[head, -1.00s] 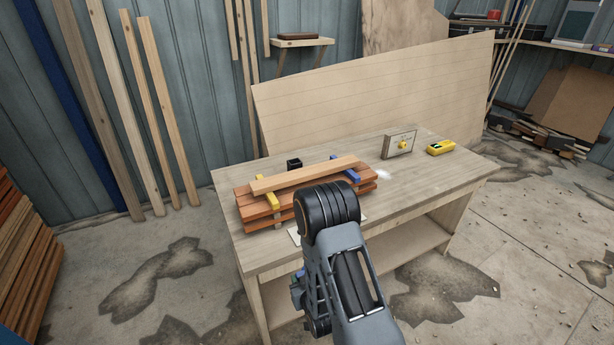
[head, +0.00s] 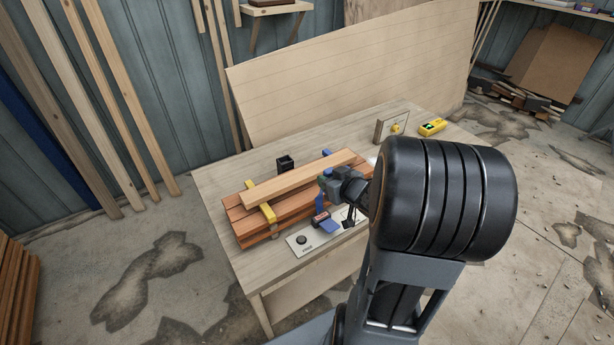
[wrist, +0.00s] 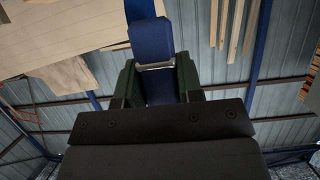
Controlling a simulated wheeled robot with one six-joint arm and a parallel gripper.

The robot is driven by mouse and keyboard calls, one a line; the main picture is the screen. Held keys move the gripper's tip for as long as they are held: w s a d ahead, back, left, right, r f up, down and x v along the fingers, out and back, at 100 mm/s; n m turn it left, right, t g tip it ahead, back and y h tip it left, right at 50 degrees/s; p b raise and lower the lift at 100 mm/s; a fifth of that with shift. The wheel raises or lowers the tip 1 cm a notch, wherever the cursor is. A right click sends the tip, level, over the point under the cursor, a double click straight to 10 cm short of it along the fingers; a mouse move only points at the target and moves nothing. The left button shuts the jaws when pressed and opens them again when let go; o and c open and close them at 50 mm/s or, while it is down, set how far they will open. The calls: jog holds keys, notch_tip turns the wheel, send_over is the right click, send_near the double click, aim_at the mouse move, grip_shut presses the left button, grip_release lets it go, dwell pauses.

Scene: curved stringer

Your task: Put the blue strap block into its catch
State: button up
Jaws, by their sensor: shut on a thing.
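A stack of red-brown boards (head: 285,222) lies on the workbench with a paler board (head: 295,181) on top. My gripper (head: 325,184) is at the stack's right front side. In the wrist view its dark green fingers (wrist: 155,70) are shut on the blue strap block (wrist: 159,88), which has a metal bar across it. Blue strap (head: 327,153) shows behind the pale board, and a blue part (head: 319,203) hangs below my gripper. A blue piece (head: 330,226) lies in front of the stack; I cannot tell whether it is the catch.
A yellow strap (head: 267,212) crosses the stack's left part. A pale plate with a black knob (head: 302,240) and a small red-brown item (head: 320,216) are in front. A black cup (head: 285,164) stands behind. A yellow device (head: 432,127) is at the back right. The bench's left end (head: 222,180) is clear.

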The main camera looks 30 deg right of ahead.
aim_at(314, 178)
jog(key=w+d+f, duration=0.1)
jog(key=w+f, duration=0.1)
jog(key=w, duration=0.2)
jog(key=w+d+f, duration=0.1)
jog(key=w+f, duration=0.2)
jog(key=w+d+f, duration=0.1)
jog(key=w+f, duration=0.2)
jog(key=w, duration=0.1)
jog(key=shift+w+d+f+p, duration=0.25)
jog(key=shift+w+d+p, duration=0.05)
jog(key=shift+w+d, duration=0.05)
jog(key=shift+w+d+f, duration=0.1)
jog(key=shift+w+f, duration=0.05)
jog(key=shift+f, duration=0.15)
notch_tip(314, 178, down, 2)
jog(key=shift+w+p, duration=0.15)
jog(key=shift+p, duration=0.25)
jog(key=shift+f, duration=0.65)
jog(key=shift+f, duration=0.2)
jog(key=o, duration=1)
